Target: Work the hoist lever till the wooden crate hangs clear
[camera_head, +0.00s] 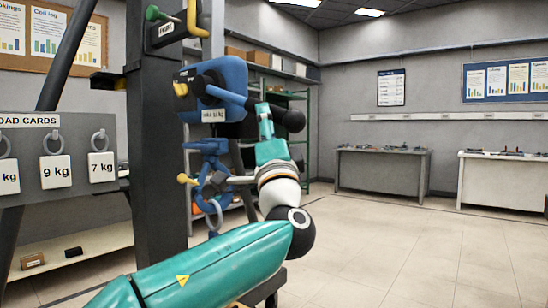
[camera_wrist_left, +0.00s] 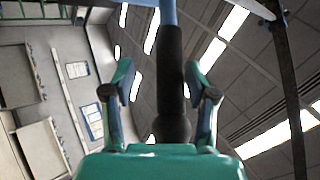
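The hoist (camera_head: 232,72) is a blue housing on a dark post. Its lever (camera_head: 228,96) is a blue bar sloping down to the right, with a black grip and round end knob (camera_head: 293,120). My left gripper (camera_head: 264,112) is at the lever's outer part. In the left wrist view the black grip (camera_wrist_left: 171,75) runs between the two fingers of the left gripper (camera_wrist_left: 161,90), with gaps on both sides. The fingers are apart. The wooden crate cannot be made out; only a small brown patch shows at the bottom behind my arm. My right gripper is not in view.
Load cards (camera_head: 56,171) hang at left. Green shelving (camera_head: 300,140) stands behind. Floor at right is open, with benches (camera_head: 382,170) far back.

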